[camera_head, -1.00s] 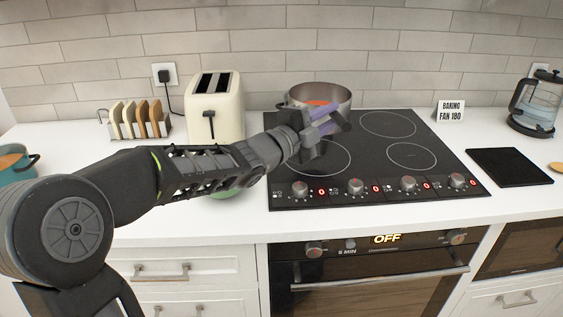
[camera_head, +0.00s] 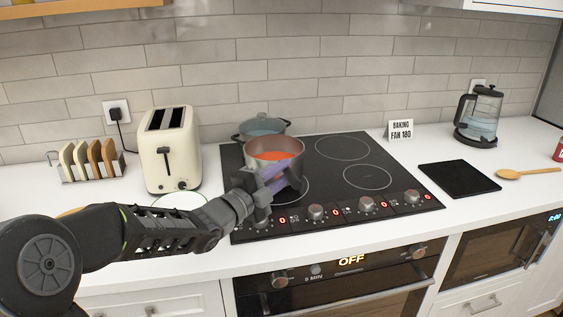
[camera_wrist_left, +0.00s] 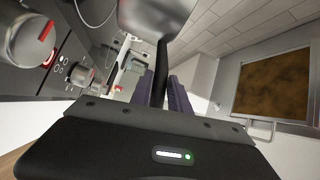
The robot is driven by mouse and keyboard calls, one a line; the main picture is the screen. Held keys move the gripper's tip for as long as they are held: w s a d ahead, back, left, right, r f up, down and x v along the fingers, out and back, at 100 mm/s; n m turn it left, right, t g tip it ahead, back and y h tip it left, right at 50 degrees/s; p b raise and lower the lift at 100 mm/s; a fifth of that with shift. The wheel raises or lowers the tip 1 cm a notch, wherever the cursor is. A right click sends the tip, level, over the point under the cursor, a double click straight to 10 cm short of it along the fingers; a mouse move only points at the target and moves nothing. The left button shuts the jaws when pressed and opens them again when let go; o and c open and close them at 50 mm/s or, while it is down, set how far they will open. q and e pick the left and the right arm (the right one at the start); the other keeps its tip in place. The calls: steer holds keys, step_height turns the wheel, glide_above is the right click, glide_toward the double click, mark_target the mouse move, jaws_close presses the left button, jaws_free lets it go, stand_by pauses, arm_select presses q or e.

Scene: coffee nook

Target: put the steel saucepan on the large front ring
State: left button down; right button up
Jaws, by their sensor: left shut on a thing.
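The steel saucepan (camera_head: 290,147) with orange-red contents is upright over the left side of the black hob (camera_head: 322,219). My left gripper (camera_head: 276,179) is shut on its dark handle, which runs between the fingers in the left wrist view (camera_wrist_left: 160,88). The saucepan's steel wall also shows there (camera_wrist_left: 155,14). The large front ring (camera_head: 298,190) is at the hob's front left, partly hidden by the gripper and saucepan. I cannot tell whether the saucepan's base touches the hob. My right gripper is not in view.
A lidded pot (camera_head: 262,124) stands close behind the saucepan, at the hob's back left. A cream toaster (camera_head: 172,150) and a toast rack (camera_head: 92,160) stand left. Control knobs (camera_head: 316,212) line the hob's front. The two right rings (camera_head: 367,176) are bare.

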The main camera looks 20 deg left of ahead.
arm_select(q)
steer(key=shift+r, duration=0.1)
steer(key=shift+f, duration=1.9)
steer(key=c, duration=1.7)
jaws_free()
steer(key=shift+f, duration=0.3)
steer(key=o, duration=0.5)
steer(key=shift+s, duration=0.1)
steer(key=shift+c, duration=0.2)
steer(key=shift+s, duration=0.1)
steer(key=b+v, duration=0.1)
steer(key=v, duration=1)
steer(key=shift+s+a+b, duration=0.15)
steer(key=shift+s+b, duration=0.15)
steer(key=shift+s, duration=0.05)
